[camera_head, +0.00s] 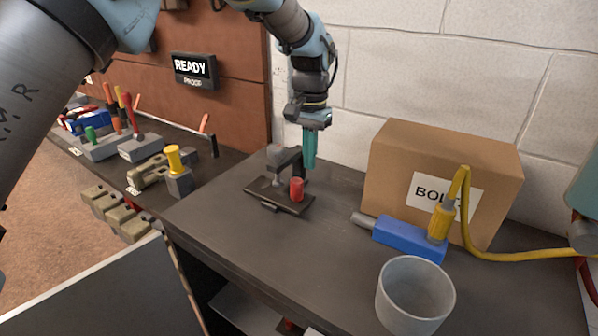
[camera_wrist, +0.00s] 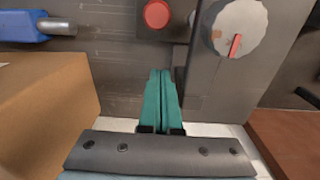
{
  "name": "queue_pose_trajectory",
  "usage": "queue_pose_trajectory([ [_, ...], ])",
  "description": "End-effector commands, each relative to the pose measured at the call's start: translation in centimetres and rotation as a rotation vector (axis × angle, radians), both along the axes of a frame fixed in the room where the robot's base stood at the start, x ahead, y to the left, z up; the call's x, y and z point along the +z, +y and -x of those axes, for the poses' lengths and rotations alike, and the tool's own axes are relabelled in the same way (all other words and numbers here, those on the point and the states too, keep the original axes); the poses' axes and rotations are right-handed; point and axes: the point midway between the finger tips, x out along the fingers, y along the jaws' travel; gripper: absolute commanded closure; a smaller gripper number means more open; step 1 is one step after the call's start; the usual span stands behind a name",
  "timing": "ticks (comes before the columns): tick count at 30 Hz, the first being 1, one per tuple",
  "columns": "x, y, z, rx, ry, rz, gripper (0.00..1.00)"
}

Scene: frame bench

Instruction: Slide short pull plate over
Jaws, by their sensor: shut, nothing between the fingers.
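A dark flat plate (camera_head: 262,194) with a small lip at its front edge lies on the bench; it looks like the pull plate, but I cannot be sure. A black arched fixture with a grey round head (camera_head: 281,153) stands on it, and a red cylinder (camera_head: 297,189) stands at its right. The red top (camera_wrist: 157,14) and a grey dial with a red mark (camera_wrist: 235,28) show in the wrist view. My gripper (camera_head: 310,165) is behind and right of the fixture, its teal fingers pointing down. In the wrist view the fingers (camera_wrist: 161,72) are together and empty.
A cardboard box (camera_head: 400,170) stands at the right by the wall, with a blue tool (camera_head: 408,240) and yellow cable before it. A grey cup (camera_head: 415,295) is at the front right. Tools crowd the left bench. The bench front of the plate is clear.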

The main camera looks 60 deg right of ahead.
Motion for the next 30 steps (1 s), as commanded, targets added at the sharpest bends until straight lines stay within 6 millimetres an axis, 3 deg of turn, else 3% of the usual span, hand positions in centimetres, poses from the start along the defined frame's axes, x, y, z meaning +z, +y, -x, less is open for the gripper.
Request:
queue_pose_trajectory([
  [4, -3.0, 0.1, 0.0, -0.001, -0.001, -0.005, 1.0],
  [15, -2.8, 3.8, 0.0, 0.001, -0.001, -0.001, 1.0],
  [30, -2.9, 4.5, -0.1, 0.002, 0.0, 0.0, 1.0],
])
